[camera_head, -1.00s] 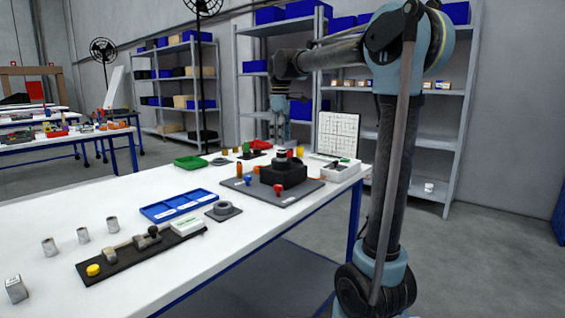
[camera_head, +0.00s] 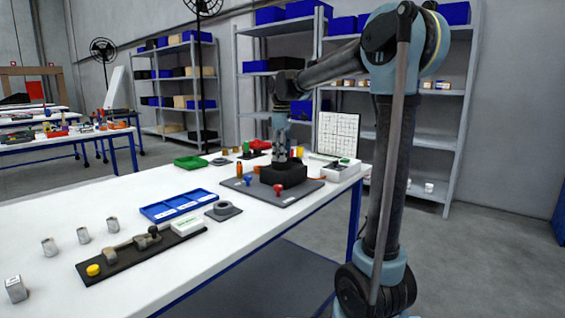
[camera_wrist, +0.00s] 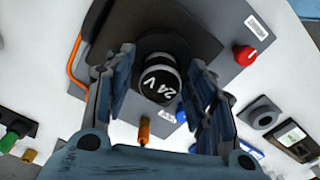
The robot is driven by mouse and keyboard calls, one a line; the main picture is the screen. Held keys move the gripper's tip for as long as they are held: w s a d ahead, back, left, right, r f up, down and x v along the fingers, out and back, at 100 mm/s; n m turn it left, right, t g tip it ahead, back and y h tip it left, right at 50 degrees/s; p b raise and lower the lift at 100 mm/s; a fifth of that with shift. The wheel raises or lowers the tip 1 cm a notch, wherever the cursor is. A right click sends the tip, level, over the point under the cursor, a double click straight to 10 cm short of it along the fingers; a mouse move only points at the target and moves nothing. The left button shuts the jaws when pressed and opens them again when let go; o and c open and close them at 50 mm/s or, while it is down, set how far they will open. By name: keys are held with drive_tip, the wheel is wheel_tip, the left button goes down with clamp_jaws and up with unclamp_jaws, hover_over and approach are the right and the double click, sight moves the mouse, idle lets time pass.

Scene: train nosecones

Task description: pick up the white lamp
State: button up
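A short round part (camera_wrist: 160,80) with a dark face marked "24 V" and a pale rim shows in the wrist view. It stands at the black block (camera_wrist: 163,42) on a grey plate (camera_wrist: 205,22). It may be the white lamp; I cannot tell its full colour from here. My gripper (camera_wrist: 162,88) is open, with one finger on each side of this part, and no clear contact shows. In the head view my gripper (camera_head: 281,153) is right above the black block (camera_head: 284,174) and hides the part.
A red knob (camera_wrist: 245,55) sits on the plate, with an orange post (camera_wrist: 144,131) near its edge. In the head view, a blue tray (camera_head: 180,206), a green tray (camera_head: 190,162) and a white box (camera_head: 342,172) stand around the plate on the white table.

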drive_tip(key=c, duration=0.8)
drive_tip(key=shift+r, duration=0.1)
